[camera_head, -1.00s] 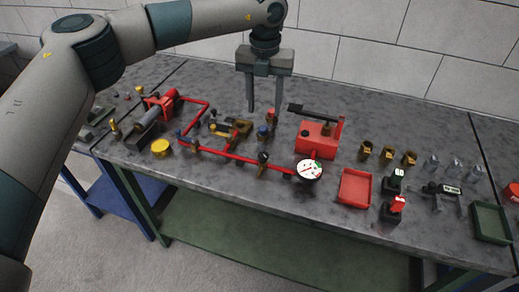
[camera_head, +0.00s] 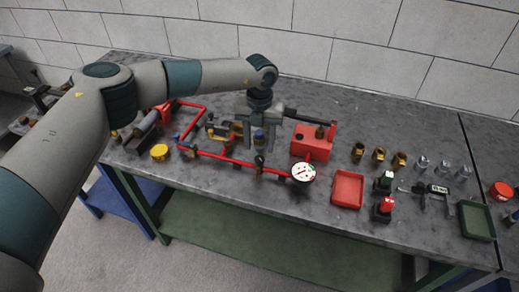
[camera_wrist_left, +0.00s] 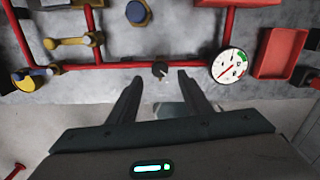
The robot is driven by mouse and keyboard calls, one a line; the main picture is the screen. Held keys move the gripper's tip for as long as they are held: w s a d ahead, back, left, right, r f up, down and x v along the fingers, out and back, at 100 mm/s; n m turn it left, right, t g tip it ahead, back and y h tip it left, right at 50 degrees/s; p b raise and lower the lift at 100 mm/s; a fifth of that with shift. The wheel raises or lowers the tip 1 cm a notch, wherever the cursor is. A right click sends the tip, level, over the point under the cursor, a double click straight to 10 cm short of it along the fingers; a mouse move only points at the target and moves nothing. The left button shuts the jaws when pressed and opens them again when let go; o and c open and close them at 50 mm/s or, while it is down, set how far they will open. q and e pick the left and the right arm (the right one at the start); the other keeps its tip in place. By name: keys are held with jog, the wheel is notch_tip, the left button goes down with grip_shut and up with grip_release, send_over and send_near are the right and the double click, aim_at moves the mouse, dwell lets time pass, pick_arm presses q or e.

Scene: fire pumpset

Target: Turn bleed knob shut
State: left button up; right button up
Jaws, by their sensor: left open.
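A small dark knob (camera_head: 259,161) stands on the red pipe (camera_head: 218,156) left of the gauge. I take it for the bleed knob. In the left wrist view the same knob (camera_wrist_left: 160,69) shows between the fingertips, near their far ends. My left gripper (camera_head: 259,146) is open and empty, pointing down above the pipework, with a finger either side of a blue-capped fitting (camera_head: 259,134) in the head view. In the left wrist view the gripper (camera_wrist_left: 156,74) has its jaws spread. Contact with the knob cannot be seen. My right gripper is not in view.
A round white gauge (camera_head: 303,172) stands close right of the knob. A red box with a black lever (camera_head: 312,145) is behind it. A red tray (camera_head: 347,189), brass fittings (camera_head: 378,155) and a green tray (camera_head: 476,220) lie to the right. A yellow cap (camera_head: 160,152) is left.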

aim_at(260, 158)
pick_arm(q)
jog(key=shift+f+p, duration=0.85)
jog(key=shift+f, duration=1.9)
jog(key=c, duration=1.1)
